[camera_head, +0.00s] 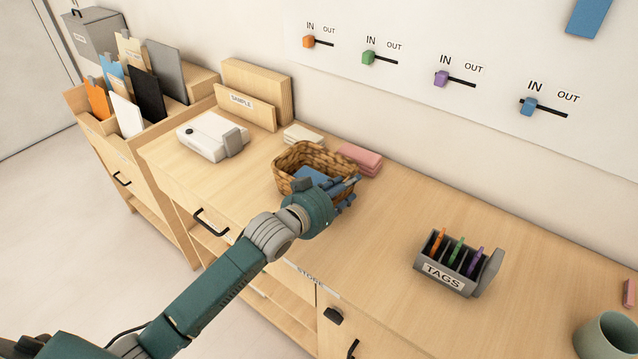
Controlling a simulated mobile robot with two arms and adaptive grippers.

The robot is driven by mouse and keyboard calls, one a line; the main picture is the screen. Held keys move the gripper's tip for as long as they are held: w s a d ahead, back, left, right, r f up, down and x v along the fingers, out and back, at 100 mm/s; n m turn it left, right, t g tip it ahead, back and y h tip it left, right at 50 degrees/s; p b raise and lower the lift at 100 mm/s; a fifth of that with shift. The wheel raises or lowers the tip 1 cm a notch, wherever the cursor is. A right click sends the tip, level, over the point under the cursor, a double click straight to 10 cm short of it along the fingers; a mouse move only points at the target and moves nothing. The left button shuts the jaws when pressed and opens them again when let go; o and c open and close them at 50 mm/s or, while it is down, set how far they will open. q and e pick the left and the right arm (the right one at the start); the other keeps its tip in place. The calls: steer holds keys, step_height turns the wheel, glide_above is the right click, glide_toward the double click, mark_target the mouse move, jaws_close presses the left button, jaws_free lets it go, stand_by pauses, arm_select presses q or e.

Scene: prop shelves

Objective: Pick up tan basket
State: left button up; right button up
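The tan woven basket (300,157) stands on the wooden counter near its middle. My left arm reaches in from the lower left, and my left gripper (342,190) is at the basket's front right side. The gripper's blue-grey fingers overlap the basket's right rim in the picture. Something blue (309,174) shows inside the basket; I cannot tell whether it is content or part of the gripper. The wrist hides the basket's lower front. I cannot tell whether the fingers are closed on the rim. My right gripper is not in view.
A pink block (360,157) lies close behind the basket, and pale blocks (303,135) lie behind left. A white device (208,138) and a SAMPLE holder (245,107) stand left. A grey TAGS box (445,272) and a green cup (606,336) stand right. The counter between basket and TAGS box is clear.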

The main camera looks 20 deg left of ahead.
arm_select(q)
steer(key=shift+s+f, duration=0.25)
steer(key=shift+f, duration=0.15)
steer(key=shift+s+a+r, duration=0.15)
steer(key=shift+s, duration=0.2)
steer(key=shift+c, duration=0.5)
steer(key=shift+s+a+r, duration=0.1)
steer(key=shift+s+r, duration=0.05)
steer(key=shift+s, duration=0.05)
steer(key=c, duration=0.4)
jaws_close()
steer(key=shift+w, duration=0.2)
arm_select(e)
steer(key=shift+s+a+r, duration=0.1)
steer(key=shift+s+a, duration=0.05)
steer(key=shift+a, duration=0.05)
arm_select(q)
steer(key=shift+r, duration=0.1)
